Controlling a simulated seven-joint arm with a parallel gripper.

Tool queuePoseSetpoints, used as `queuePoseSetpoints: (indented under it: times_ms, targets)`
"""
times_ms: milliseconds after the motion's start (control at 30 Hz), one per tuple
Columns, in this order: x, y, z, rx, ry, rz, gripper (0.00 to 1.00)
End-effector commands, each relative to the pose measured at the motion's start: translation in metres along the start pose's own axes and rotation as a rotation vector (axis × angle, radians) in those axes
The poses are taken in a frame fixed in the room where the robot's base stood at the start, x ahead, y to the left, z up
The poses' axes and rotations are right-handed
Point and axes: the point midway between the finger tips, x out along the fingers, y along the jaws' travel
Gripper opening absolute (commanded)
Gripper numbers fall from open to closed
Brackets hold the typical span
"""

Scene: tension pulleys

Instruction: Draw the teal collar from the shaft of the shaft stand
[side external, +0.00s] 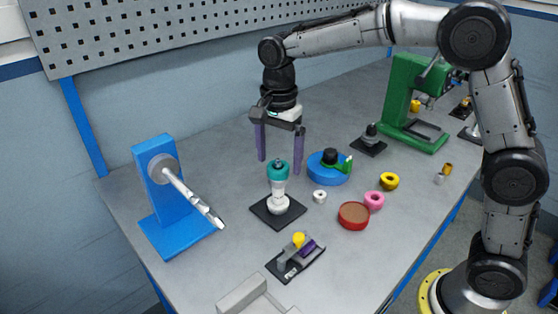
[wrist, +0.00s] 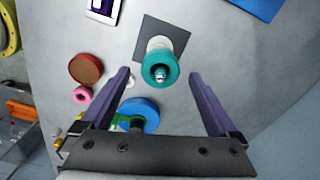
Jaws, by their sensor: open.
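The teal collar (side external: 278,170) sits at the top of the upright shaft, above pale collars (side external: 278,188), on the dark square base of the shaft stand (side external: 262,211). In the wrist view the teal collar (wrist: 154,66) is seen from above, with the metal shaft tip (wrist: 159,75) showing in its bore. My gripper (side external: 279,165) is open and empty, with two purple fingers pointing down. In the side view the fingers appear above and around the collar's height. In the wrist view the collar lies between the finger lines, beyond their tips. No contact is visible.
A blue stand with a slanted rod (side external: 165,200) is at the left. A blue disc (side external: 325,175) with a green part stands right of the shaft stand. A red round box (side external: 354,215), pink ring (side external: 374,200) and yellow ring (side external: 389,181) lie nearby. A green press (side external: 405,90) stands behind.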

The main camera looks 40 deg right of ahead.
Motion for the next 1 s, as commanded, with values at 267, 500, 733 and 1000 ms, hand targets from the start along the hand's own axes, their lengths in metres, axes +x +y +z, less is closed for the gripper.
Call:
queuePoseSetpoints:
  times_ms: [267,500,733,1000]
  targets:
    - [0.0146,0.0005,0.0000,0.000,0.000,0.002,0.95]
    - [0.0146,0.0004,0.0000,0.000,0.000,0.001,0.92]
    - [0.0144,0.0003,0.0000,0.000,0.000,0.001,0.50]
    - [0.0140,0.0003,0.0000,0.000,0.000,0.000,0.05]
